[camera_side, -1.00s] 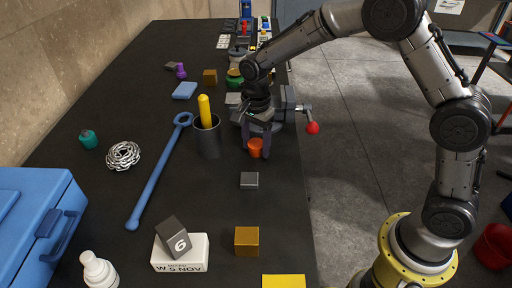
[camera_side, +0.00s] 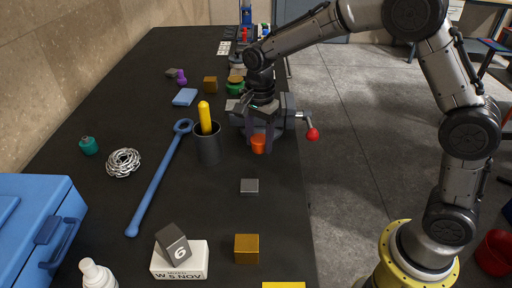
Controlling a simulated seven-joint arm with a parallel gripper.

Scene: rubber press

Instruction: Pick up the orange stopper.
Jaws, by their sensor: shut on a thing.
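The orange stopper (camera_side: 258,144) is at the right part of the black bench, in front of the grey vise. My gripper (camera_side: 259,140) points down with its two dark fingers on either side of the stopper, shut on it. The stopper's upper part is partly hidden by the fingers. Whether its underside touches the bench or is slightly clear of it, I cannot tell.
A dark cup (camera_side: 208,148) with a yellow handle stands just left of my gripper. The vise (camera_side: 290,118) with a red-knobbed lever (camera_side: 312,134) is close behind and right. A grey block (camera_side: 249,186) lies in front. A blue wrench (camera_side: 155,185) lies further left.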

